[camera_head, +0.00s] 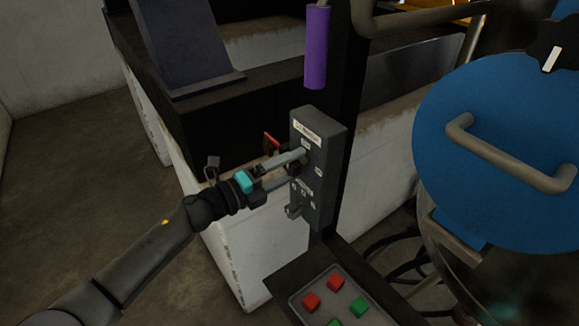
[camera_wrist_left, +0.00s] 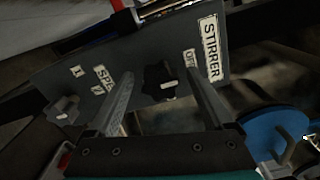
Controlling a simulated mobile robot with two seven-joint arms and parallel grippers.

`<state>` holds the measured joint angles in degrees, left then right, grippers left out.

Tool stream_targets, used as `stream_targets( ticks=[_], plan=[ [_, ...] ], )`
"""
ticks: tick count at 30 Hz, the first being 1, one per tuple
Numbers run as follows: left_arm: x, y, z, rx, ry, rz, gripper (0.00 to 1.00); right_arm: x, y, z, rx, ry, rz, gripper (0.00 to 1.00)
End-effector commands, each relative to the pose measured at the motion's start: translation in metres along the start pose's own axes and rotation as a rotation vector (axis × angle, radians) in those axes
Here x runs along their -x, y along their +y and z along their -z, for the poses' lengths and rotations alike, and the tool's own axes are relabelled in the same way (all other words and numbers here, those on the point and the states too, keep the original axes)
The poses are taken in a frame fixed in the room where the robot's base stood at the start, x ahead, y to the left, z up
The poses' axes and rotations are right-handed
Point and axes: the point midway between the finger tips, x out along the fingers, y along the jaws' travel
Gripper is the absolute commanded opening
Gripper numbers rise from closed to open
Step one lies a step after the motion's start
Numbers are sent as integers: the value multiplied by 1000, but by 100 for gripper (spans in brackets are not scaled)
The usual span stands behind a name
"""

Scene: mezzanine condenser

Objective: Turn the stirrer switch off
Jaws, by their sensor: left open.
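The grey control box (camera_head: 318,170) stands on a dark post in the middle of the head view. In the left wrist view its panel (camera_wrist_left: 140,60) carries a STIRRER label and an OFF mark. The black stirrer switch knob (camera_wrist_left: 158,80) has a pale pointer mark. My left gripper (camera_head: 299,168) is open at the box's face. In the left wrist view the knob shows between the two fingers (camera_wrist_left: 160,76), with gaps either side. In the head view the gripper hides the knob. My right gripper is in neither view.
A second knob (camera_wrist_left: 62,109) sits lower on the panel, beside a partly hidden speed label. A purple cylinder (camera_head: 317,48) hangs above the box. A blue lid with a handle (camera_head: 510,150) is at right. A tray (camera_head: 295,297) with red and green blocks lies below.

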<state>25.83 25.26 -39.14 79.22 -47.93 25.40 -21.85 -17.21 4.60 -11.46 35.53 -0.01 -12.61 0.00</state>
Motion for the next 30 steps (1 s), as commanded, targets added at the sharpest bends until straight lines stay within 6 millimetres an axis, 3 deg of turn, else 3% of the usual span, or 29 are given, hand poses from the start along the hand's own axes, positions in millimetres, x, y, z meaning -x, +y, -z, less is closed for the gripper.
stream_targets(
  ticks=[8,21,30],
  plan=[
    [16,2,0,-1,-1,-2,86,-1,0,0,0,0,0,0],
    [110,3,1,1,1,-4,86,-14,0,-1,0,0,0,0],
    [147,1,0,0,0,-2,86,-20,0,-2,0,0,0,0]
  ],
)
